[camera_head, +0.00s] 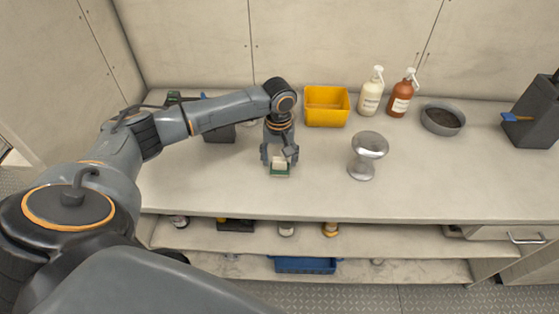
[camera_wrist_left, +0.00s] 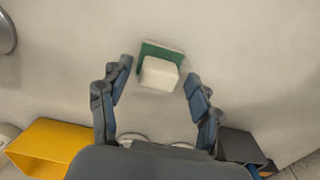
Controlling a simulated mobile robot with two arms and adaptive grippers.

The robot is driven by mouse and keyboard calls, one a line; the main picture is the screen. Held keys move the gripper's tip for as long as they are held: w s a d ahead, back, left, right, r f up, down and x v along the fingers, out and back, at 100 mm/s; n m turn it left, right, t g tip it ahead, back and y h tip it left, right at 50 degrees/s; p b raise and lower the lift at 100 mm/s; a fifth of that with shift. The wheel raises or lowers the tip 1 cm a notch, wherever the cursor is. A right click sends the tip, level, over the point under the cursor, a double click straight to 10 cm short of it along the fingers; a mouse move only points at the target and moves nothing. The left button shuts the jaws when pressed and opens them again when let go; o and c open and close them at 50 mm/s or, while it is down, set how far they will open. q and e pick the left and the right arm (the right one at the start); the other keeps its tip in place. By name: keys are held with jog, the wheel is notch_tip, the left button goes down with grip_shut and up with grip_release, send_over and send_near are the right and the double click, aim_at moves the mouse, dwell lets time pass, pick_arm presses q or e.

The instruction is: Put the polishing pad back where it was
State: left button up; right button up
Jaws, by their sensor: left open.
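The polishing pad, a small white block with a green layer, (camera_head: 280,171) is on the pale worktop near its front edge. It also shows in the left wrist view (camera_wrist_left: 161,74), ahead of the fingertips and roughly midway between them. My left gripper (camera_head: 279,156) points down over the pad with its fingers apart. No finger visibly grips the pad. In the head view the gripper hides part of it. My right gripper is in neither view.
A yellow bin (camera_head: 327,107) stands behind. To the right are a shiny metal stand (camera_head: 367,155), a cream pump bottle (camera_head: 371,93), a brown pump bottle (camera_head: 401,96), a grey bowl (camera_head: 442,119) and a dark holder (camera_head: 535,112). A dark box (camera_head: 218,133) stands left. The front right worktop is clear.

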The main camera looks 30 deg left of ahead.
aim_at(279, 160)
pick_arm(q)
notch_tip(279, 160, up, 11)
jog(key=b, duration=0.1)
jog(key=shift+b, duration=0.4)
